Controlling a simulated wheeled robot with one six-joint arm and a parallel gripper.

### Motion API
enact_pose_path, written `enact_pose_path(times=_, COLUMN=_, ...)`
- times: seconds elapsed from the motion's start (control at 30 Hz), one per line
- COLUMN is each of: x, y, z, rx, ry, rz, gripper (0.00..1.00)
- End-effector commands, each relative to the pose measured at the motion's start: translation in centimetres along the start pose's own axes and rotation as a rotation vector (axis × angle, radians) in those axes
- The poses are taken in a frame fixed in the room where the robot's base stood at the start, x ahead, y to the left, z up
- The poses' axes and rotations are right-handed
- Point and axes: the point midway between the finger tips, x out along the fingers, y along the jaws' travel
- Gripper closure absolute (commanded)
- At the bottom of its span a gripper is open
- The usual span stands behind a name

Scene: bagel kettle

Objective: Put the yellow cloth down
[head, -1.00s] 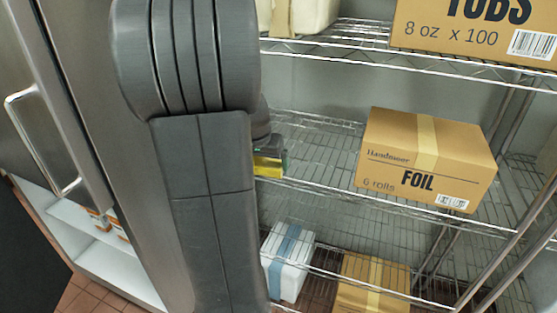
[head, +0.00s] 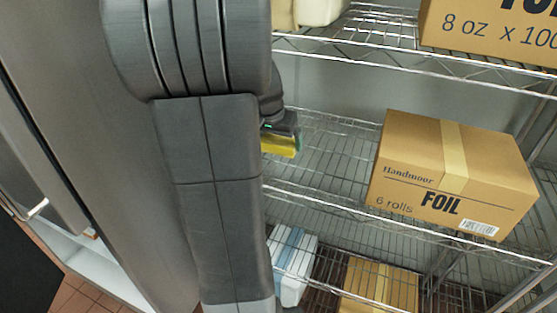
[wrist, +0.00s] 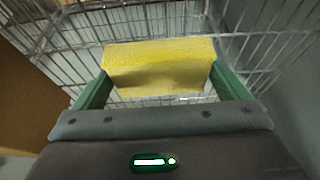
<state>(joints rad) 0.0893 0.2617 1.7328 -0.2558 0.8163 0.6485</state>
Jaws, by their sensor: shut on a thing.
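The yellow cloth (wrist: 160,68) is a folded block held between the two green fingers of my gripper (wrist: 163,85) in the wrist view. Wire shelf bars show beyond and around it. In the head view the cloth (head: 281,147) hangs under my gripper (head: 283,130), at the left part of the middle wire shelf (head: 320,150). My arm hides much of that side. I cannot tell whether the cloth touches the shelf wires.
A FOIL carton (head: 450,180) stands on the middle shelf, right of the cloth, with bare wire between them. Another carton (head: 490,30) is on the shelf above. A white box with a blue stripe (head: 292,262) and a carton (head: 378,285) sit below.

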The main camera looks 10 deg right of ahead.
Motion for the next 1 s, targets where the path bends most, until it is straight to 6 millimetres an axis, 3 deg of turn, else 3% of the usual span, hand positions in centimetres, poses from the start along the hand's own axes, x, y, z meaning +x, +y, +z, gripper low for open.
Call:
enact_pose_path(times=0.1, x=2.1, y=0.0, z=0.9, rx=0.0, ry=-0.004, rz=0.002, gripper=0.23)
enact_pose_path(times=0.5, x=6.5, y=0.0, z=2.7, rx=0.0, ry=-0.003, rz=0.001, gripper=0.23)
enact_pose_path(times=0.97, x=7.4, y=0.0, z=3.0, rx=0.001, ry=0.001, rz=-0.001, gripper=0.23)
enact_pose_path(times=1.0, x=7.2, y=0.0, z=3.0, rx=0.001, ry=0.0, rz=0.0, gripper=0.0)
